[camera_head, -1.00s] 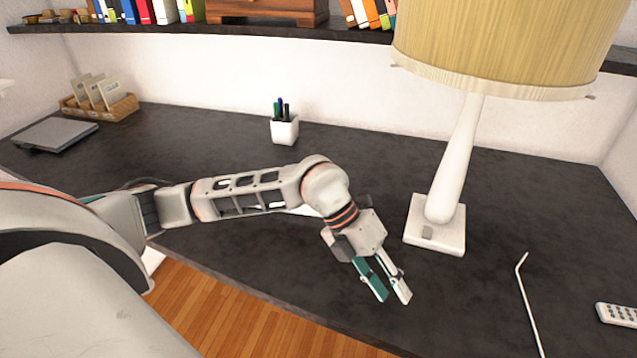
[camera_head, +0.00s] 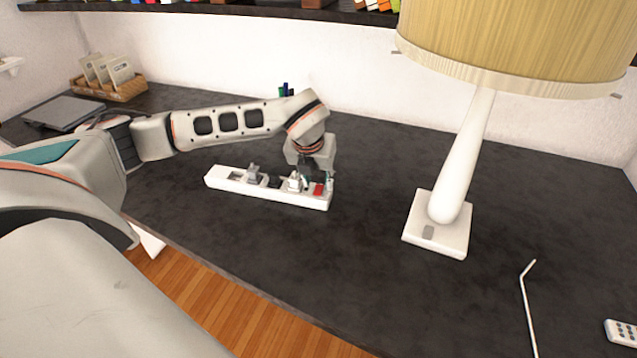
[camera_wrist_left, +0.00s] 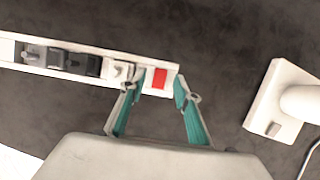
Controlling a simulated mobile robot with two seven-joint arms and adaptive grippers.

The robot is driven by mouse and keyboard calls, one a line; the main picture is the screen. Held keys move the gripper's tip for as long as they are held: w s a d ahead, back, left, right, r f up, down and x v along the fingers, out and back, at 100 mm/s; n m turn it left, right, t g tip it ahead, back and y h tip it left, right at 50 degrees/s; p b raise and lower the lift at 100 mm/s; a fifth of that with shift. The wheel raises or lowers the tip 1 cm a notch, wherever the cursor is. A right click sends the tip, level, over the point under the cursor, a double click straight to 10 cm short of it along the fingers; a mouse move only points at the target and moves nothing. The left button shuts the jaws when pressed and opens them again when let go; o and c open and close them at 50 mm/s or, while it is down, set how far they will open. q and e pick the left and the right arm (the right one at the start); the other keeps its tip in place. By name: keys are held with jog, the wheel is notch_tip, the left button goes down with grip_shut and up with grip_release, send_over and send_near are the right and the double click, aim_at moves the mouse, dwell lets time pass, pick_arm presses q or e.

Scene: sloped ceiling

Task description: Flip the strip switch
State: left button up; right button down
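A white power strip (camera_head: 225,182) with several plugs in it lies on the dark desk, left of the lamp. Its red switch (camera_head: 319,189) is at the right end of the strip. My left gripper (camera_head: 314,181) is over that end, pointing down. In the left wrist view the red switch (camera_wrist_left: 159,78) shows between the two teal fingers (camera_wrist_left: 158,86), which are spread apart and hold nothing. The left fingertip is close to a white plug (camera_wrist_left: 117,71). I cannot tell whether a finger touches the strip. My right gripper is not in view.
A white lamp base (camera_head: 452,240) stands right of the strip. A bent white stick (camera_head: 528,300) and a remote (camera_head: 622,332) lie at the right. A pen cup, mostly hidden, stands behind my arm. The desk (camera_head: 365,240) between strip and lamp is clear.

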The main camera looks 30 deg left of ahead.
pick_arm(q)
jog(key=shift+x, duration=0.9)
grip_shut()
jog(key=shift+w+r+p, duration=0.15)
jog(key=shift+r+p, duration=0.1)
jog(key=shift+p, duration=0.05)
jog(key=g+p, duration=0.2)
jog(key=p, duration=0.1)
jog(key=shift+w+a+h, duration=0.1)
jog(key=shift+w+h, duration=0.2)
jog(key=shift+h, duration=0.1)
jog(key=shift+f+g+p, duration=0.2)
jog(key=shift+g+p, duration=0.2)
jog(key=shift+g, duration=0.3)
